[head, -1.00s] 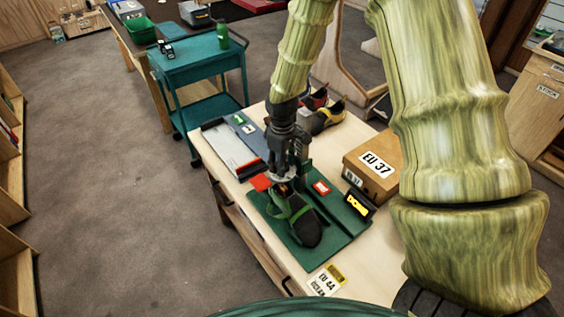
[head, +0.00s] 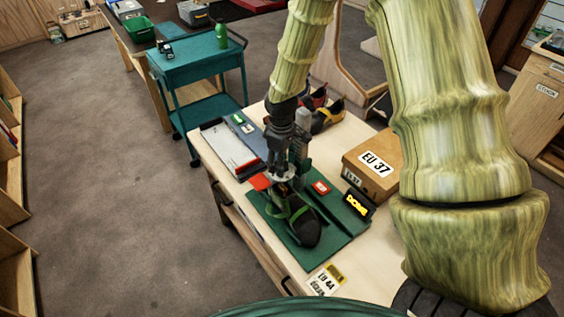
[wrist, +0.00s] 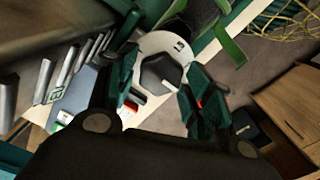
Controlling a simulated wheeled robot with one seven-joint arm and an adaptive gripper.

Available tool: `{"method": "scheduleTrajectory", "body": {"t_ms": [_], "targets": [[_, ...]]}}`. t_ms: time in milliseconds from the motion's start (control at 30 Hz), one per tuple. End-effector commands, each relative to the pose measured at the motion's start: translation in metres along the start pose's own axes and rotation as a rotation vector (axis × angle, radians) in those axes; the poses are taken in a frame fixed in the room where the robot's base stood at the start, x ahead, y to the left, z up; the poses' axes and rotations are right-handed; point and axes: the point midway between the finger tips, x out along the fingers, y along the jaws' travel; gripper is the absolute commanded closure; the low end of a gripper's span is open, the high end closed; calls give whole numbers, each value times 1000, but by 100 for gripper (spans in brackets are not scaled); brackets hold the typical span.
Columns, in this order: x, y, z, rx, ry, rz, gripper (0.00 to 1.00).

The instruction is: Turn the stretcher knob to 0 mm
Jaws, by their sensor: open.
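The stretcher knob (wrist: 158,72) is a dark grey six-sided grip with a white pointer, on a pale round dial (wrist: 181,57). The pointer aims to the lower right in the wrist view; a small dark mark at the dial's upper right is too small to read. My gripper (wrist: 163,68) is open, one finger on each side of the knob; I cannot tell whether they touch it. In the head view my gripper (head: 287,168) points down over the heel end of the black and green shoe (head: 305,226), hiding the knob there.
The shoe lies on a green mat (head: 345,228) on the wooden bench. An EU 37 box (head: 372,166) stands right; two shoes are behind.

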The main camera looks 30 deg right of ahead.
Motion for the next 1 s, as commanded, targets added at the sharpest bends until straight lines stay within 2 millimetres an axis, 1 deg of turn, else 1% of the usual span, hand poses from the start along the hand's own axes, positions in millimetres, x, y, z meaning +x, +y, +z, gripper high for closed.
{"method": "scheduleTrajectory", "body": {"t_ms": [167, 500, 700, 800, 1000], "targets": [[-17, 1, -1, 1, 2, 1, 49], [-68, 1, 0, 0, 3, 1, 49], [-96, 1, 1, 0, 1, 0, 49], [-106, 2, 1, 0, 1, 0, 49], [-116, 2, 1, 1, 1, -1, 49]]}}
